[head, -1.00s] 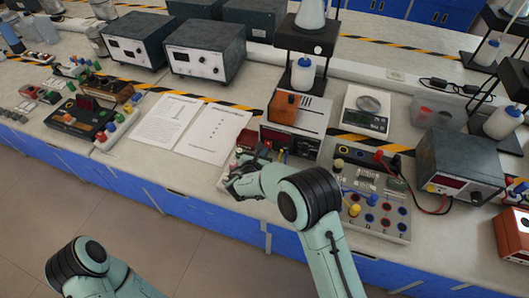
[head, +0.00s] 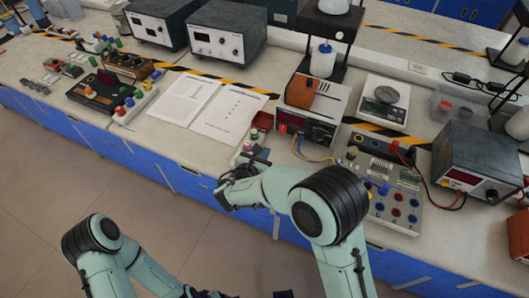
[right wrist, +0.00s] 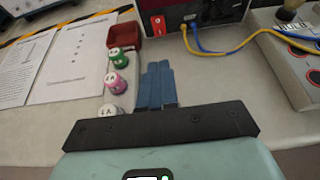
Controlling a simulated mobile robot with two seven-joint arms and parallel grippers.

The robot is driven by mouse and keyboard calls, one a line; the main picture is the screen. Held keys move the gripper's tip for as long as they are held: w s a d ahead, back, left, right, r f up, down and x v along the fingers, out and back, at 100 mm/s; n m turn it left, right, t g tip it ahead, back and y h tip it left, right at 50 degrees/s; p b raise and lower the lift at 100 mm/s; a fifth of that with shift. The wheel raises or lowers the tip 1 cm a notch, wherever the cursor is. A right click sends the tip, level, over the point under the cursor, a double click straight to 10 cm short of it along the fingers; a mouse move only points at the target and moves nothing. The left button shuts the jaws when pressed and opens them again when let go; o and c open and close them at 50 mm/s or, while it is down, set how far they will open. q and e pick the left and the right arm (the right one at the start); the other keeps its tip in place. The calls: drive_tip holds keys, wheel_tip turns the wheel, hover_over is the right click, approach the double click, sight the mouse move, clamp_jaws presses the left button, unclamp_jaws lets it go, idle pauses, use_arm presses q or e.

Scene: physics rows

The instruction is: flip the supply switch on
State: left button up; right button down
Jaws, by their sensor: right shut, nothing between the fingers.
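The supply (head: 308,127) is a box with a dark front and light top on the bench, right of the paper sheets. Its red rocker switch (right wrist: 158,25) shows at the front's left end in the right wrist view; I cannot tell which way it is set. My right gripper (head: 241,172) is in front and left of the supply, near the bench edge. Its blue fingers (right wrist: 157,82) are together and empty, pointing toward the supply's front, apart from the switch. Dark parts at the bottom edge of the head view may be my left gripper (head: 255,294); its jaws are not visible.
Small weights (right wrist: 119,86) and a dark red open box (right wrist: 125,35) stand left of the fingers. Blue and yellow leads (right wrist: 215,48) run from the supply to the terminal board (head: 387,195) at right. Paper sheets (head: 228,116) lie at left.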

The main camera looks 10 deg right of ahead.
sight(283, 128)
drive_tip(key=shift+s+f+p, duration=0.15)
drive_tip(key=shift+f+p, duration=0.4)
drive_tip(key=shift+p, duration=0.1)
drive_tip(key=shift+f, duration=0.3)
use_arm(q)
drive_tip(key=shift+w+r, duration=0.3)
drive_tip(key=shift+r, duration=0.3)
use_arm(e)
drive_tip(key=shift+w+d, duration=0.2)
drive_tip(key=shift+w, duration=0.1)
drive_tip(key=x, duration=0.4)
drive_tip(key=p+x, duration=0.1)
drive_tip(key=x, duration=0.3)
drive_tip(key=p+x, duration=0.1)
drive_tip(key=x, duration=0.4)
drive_tip(key=shift+w+d+r, duration=0.2)
drive_tip(key=shift+r, duration=0.2)
use_arm(q)
drive_tip(key=r, duration=0.1)
drive_tip(key=w+r, duration=0.1)
drive_tip(key=r, duration=0.1)
drive_tip(key=shift+w, duration=0.3)
